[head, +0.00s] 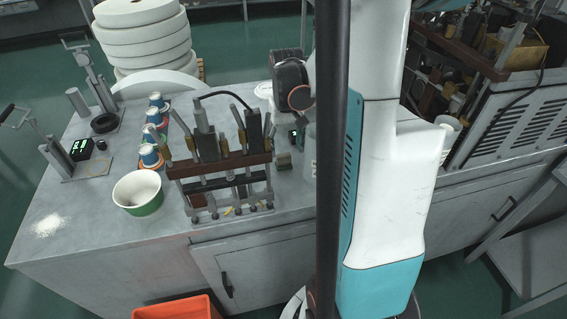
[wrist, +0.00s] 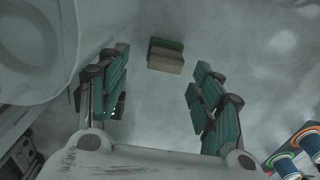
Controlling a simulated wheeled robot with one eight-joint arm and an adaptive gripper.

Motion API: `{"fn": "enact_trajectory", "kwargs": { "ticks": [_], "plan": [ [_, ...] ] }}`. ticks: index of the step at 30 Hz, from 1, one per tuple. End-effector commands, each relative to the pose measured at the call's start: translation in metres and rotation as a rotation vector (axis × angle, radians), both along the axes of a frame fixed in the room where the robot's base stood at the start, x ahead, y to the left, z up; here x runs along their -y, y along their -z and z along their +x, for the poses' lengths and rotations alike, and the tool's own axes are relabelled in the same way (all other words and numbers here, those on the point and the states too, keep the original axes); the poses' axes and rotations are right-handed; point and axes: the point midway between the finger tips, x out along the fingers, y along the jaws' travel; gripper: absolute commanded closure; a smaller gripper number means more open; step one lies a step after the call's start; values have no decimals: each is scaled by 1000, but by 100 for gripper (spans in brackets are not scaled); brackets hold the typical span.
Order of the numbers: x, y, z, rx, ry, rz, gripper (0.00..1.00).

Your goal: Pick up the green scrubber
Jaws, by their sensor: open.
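The green scrubber (wrist: 166,56) is a small block with a green layer and a tan layer. It lies on the grey worktop, at the top middle of the wrist view. In the head view it is a small block (head: 284,161) just right of the tool rack. My gripper (wrist: 157,78) is open, with one teal-padded finger on each side of the picture. The scrubber appears between and beyond the fingertips, apart from both. Nothing is between the fingers. In the head view my arm and a dark pole hide much of that area, and the fingers are not clearly visible.
A tool rack (head: 220,165) with upright dark tools stands close left of the scrubber. A large pale round object (wrist: 40,45) fills the wrist view's upper left. Worktop around the scrubber looks clear.

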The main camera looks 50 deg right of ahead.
Motion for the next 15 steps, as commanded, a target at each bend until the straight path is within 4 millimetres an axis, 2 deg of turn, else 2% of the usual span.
{"fn": "enact_trajectory", "kwargs": {
  "ticks": [10, 15],
  "plan": [
    [-7, 44, 3, 0, 0, 0, 40],
    [-7, 50, 3, 0, 0, 0, 40]
  ]
}}
